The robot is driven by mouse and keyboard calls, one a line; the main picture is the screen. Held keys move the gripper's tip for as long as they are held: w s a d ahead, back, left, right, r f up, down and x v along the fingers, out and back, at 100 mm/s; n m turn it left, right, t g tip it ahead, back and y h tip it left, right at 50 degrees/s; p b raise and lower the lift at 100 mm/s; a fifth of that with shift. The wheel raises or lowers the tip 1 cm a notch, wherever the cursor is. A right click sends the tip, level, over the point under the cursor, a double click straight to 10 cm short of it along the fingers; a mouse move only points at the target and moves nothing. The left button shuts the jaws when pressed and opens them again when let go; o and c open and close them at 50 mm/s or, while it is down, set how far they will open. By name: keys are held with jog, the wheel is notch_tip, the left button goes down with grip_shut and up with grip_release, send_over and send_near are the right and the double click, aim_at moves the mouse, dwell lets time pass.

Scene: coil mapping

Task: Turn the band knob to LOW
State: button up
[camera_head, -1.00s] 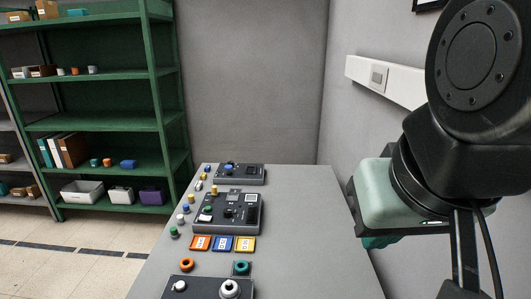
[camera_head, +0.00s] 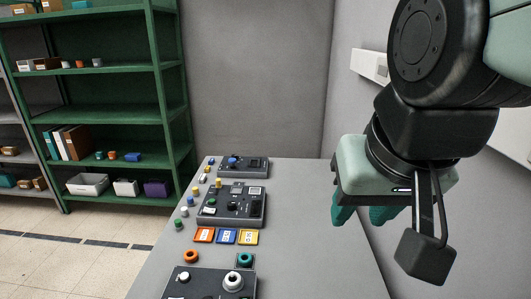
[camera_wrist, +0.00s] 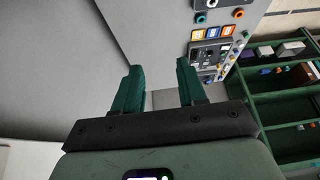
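The band knob cannot be told by label, since the markings are too small. A dark control panel (camera_head: 212,214) in the middle of the table carries a dark round knob (camera_head: 233,206), a green button and a small display. A nearer panel (camera_head: 207,287) has a white knob (camera_head: 233,281) and a small white knob (camera_head: 184,277). A farther panel (camera_head: 259,170) has a blue part on it. My gripper (camera_head: 364,215) hangs at the table's right side, well apart from the panels, fingers pointing down. In the wrist view my gripper (camera_wrist: 158,68) is open and empty; the panels show beyond it.
Orange, blue and yellow cards (camera_head: 226,237) lie in front of the middle panel. An orange ring (camera_head: 191,256) and a teal ring (camera_head: 245,260) lie nearer. Several small coloured pegs line the table's left edge. The table's right half (camera_head: 310,240) is clear. A wall stands at right, a green shelf (camera_head: 110,110) at left.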

jog(key=o, duration=0.3)
jog(key=w+a+f+g, duration=0.2)
jog(key=w+a+f, duration=0.2)
jog(key=w+a, duration=0.3)
jog(key=shift+w+f, duration=0.15)
jog(key=shift+w, duration=0.3)
jog(key=g, duration=0.3)
send_over(206, 298)
notch_tip(206, 298, down, 24)
jog(key=f, duration=0.7)
jog(key=s+f, duration=0.1)
jog(key=f, duration=0.3)
jog(key=shift+d+f, duration=0.1)
jog(key=shift+d, duration=0.05)
jog(key=c, duration=1)
